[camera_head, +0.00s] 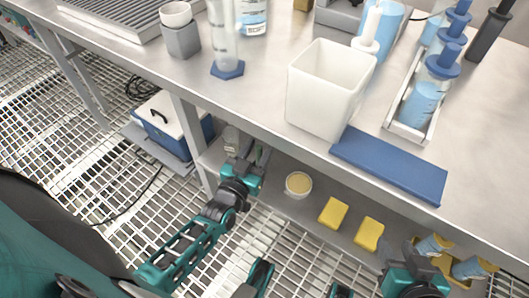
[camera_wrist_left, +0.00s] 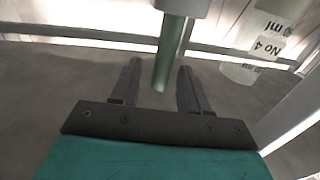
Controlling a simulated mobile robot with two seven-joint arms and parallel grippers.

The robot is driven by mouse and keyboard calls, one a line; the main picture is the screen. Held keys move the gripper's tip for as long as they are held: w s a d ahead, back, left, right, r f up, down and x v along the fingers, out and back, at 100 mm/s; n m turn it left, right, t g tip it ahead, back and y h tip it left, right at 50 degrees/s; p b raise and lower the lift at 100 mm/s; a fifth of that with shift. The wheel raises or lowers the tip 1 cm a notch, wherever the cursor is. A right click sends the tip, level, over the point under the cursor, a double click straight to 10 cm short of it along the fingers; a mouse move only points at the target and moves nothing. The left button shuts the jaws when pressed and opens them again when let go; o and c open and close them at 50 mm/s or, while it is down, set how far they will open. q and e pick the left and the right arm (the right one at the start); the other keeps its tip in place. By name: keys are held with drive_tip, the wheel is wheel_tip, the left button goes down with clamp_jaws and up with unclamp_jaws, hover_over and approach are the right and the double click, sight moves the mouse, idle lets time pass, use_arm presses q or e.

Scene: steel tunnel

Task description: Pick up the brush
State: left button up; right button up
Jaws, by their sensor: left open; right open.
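A slim green rod (camera_wrist_left: 168,60) with a pale block at its top shows in the left wrist view; it may be the brush's handle, but no bristles are visible. Its lower end lies between the two fingers of my left gripper (camera_wrist_left: 157,92), with a gap on each side. My left gripper (camera_head: 246,154) is open and low, at the underside of the bench's front edge. I cannot make out the brush clearly in the head view. My right gripper (camera_head: 412,263) is open at the lower right, near the lower shelf; its fingertips are hard to see.
The steel bench (camera_head: 480,130) carries a white bin (camera_head: 325,90), a blue slab (camera_head: 390,163), a cylinder (camera_head: 226,45) and a rack (camera_head: 410,105). The lower shelf holds a small cup (camera_head: 298,185) and yellow sponges (camera_head: 333,212). A labelled bottle (camera_wrist_left: 270,35) stands right of the rod.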

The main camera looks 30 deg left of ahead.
use_arm(q)
drive_tip(key=shift+w, duration=0.45)
drive_tip(key=shift+s, duration=0.1)
drive_tip(key=shift+c, duration=0.2)
clamp_jaws()
drive_tip(key=shift+r, duration=0.1)
